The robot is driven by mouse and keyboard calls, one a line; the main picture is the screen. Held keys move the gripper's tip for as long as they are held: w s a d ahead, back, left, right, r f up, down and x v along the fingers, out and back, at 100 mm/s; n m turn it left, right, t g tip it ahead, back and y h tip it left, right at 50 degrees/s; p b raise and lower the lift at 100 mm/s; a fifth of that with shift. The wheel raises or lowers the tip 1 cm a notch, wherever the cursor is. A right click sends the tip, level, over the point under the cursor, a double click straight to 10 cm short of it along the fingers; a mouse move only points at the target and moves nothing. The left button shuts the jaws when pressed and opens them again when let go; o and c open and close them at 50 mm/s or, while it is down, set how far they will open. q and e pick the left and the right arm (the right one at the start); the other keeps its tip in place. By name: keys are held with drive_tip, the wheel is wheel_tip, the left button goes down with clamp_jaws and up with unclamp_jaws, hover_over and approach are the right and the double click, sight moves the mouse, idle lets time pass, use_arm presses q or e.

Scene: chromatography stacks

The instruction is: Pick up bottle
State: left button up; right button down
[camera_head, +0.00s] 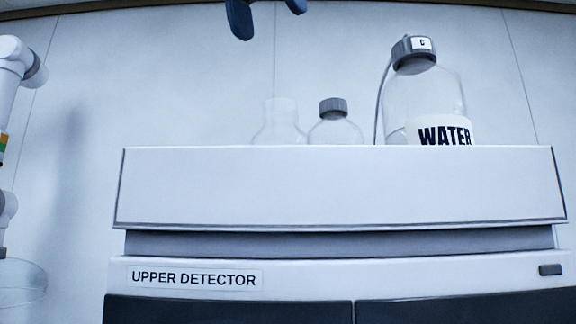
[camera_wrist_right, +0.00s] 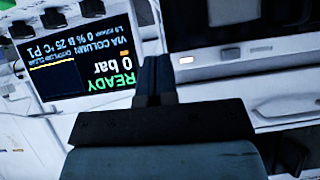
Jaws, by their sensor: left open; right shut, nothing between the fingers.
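In the head view, a large clear bottle labelled WATER (camera_head: 425,98), with a grey cap and a tube, stands in the white tray (camera_head: 340,185) at the right. A smaller clear bottle with a grey cap (camera_head: 334,125) stands left of it. A clear bottle with no visible cap (camera_head: 279,124) is beside that one. The tray's front wall hides the bottles' lower parts. My left gripper (camera_head: 268,14) is open and empty at the top edge, above the bottles and partly cut off. My right gripper (camera_wrist_right: 156,68) is shut and empty in the right wrist view.
The tray sits on the upper detector (camera_head: 400,274). A pale wall is behind. A white jointed form (camera_head: 12,70) and a clear round dish (camera_head: 22,283) are at the left edge. In the right wrist view, an instrument screen (camera_wrist_right: 85,55) appears upside down, close to my right gripper.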

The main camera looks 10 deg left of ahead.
sight(281, 110)
use_arm(q)
drive_tip(key=x, duration=0.3)
drive_tip(key=shift+f, duration=0.35)
wheel_tip(281, 110, down, 3)
drive_tip(key=shift+s+d+r, duration=0.1)
drive_tip(key=shift+d+r, duration=0.05)
drive_tip(key=shift+w+f, duration=0.55)
drive_tip(key=shift+f, duration=0.2)
drive_tip(key=x, duration=0.4)
drive_tip(key=shift+s+d+f, duration=0.1)
drive_tip(key=shift+f, duration=0.25)
drive_tip(key=shift+w+f, duration=0.25)
drive_tip(key=shift+f, duration=0.05)
drive_tip(key=shift+s, duration=0.25)
drive_tip(key=shift+c, duration=0.3)
drive_tip(key=shift+s+d+r, duration=0.1)
drive_tip(key=c, duration=0.3)
clamp_jaws()
